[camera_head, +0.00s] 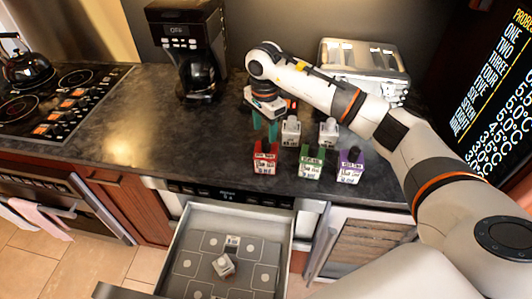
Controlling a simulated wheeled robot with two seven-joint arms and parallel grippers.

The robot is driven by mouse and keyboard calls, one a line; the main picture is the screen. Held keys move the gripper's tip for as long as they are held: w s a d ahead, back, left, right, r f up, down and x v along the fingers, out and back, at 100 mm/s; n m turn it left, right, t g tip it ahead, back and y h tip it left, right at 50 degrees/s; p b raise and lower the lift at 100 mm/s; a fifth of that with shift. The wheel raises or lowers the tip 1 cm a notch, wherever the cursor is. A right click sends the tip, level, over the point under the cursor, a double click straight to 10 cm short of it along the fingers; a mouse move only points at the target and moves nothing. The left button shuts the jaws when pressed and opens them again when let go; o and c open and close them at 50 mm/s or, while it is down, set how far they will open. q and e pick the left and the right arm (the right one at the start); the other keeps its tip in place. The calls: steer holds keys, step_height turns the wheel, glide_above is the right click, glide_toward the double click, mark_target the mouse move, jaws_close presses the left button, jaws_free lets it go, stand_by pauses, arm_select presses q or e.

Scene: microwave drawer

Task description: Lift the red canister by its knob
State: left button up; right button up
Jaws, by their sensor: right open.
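The red canister (265,160) stands upright on the dark counter near its front edge, at the left end of the front row of canisters. It has a white label on its front; its knob is small and hard to make out. My right gripper (265,126) reaches in from the right and points down, with teal fingers apart. It is just behind and above the red canister in the picture, and I see nothing between the fingers. I cannot tell whether the fingers touch the canister's knob. My left gripper is not in view.
A green canister (311,163) and a purple canister (350,167) stand to the right. Two whitish canisters (291,131) (328,132) stand behind. An open drawer (192,241) below holds a small light block (223,265). A coffee maker (188,42) stands back left, a dish rack (362,57) back right.

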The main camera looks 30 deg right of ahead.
mark_target(266, 140)
step_height(266, 140, down, 3)
steer(key=p, duration=0.2)
steer(key=shift+r+p, duration=0.15)
steer(key=shift+p, duration=0.15)
steer(key=shift+s+d+f, duration=0.15)
steer(key=shift+s+f, duration=0.05)
steer(key=shift+f, duration=1.1)
steer(key=shift+w+f, duration=0.1)
steer(key=shift+w, duration=0.05)
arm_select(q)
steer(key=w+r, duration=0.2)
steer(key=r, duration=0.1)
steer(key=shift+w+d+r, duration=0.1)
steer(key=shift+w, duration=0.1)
arm_select(e)
jaws_close()
